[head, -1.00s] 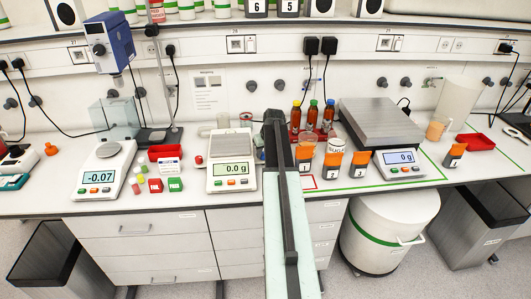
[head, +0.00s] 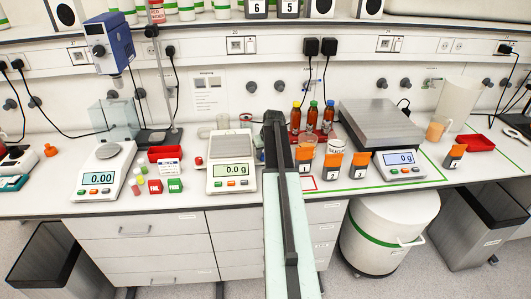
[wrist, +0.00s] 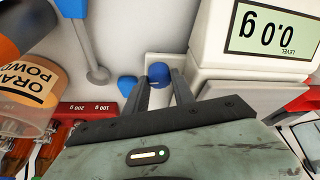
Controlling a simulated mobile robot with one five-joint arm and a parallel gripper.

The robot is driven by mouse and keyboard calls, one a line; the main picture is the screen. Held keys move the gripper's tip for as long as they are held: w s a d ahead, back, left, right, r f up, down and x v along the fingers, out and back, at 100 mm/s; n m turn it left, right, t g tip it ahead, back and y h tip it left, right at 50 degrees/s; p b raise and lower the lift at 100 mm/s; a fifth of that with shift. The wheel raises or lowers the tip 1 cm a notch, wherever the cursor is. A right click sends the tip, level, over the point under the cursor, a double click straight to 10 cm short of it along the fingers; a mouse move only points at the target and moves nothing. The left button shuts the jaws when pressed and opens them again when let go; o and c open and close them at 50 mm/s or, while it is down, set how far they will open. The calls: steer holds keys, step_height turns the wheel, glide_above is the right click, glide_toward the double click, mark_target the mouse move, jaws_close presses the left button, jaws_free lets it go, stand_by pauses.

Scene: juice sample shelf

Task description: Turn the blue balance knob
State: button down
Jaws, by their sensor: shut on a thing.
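The blue knob (wrist: 158,71) shows in the wrist view on a small white plate beside a balance. My gripper (wrist: 161,82) has its two dark fingers around the knob, one on each side, and is shut on it. The balance (wrist: 225,62) beside it reads 0.0 g, upside down in the wrist view. In the head view this balance (head: 230,179) stands in the middle of the bench. There my arm covers the knob and my fingertips.
In the wrist view an orange powder jar (wrist: 28,92) and a red weight holder (wrist: 72,118) lie left of my gripper. A small blue piece (wrist: 127,86) is close to the left finger. In the head view another balance (head: 101,176) reads 0.00 at left.

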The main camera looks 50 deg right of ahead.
steer(key=shift+s, duration=0.2)
steer(key=c, duration=1.3)
jaws_free()
steer(key=shift+c, duration=0.2)
steer(key=p+v, duration=0.7)
steer(key=v, duration=0.1)
steer(key=shift+w+f, duration=0.1)
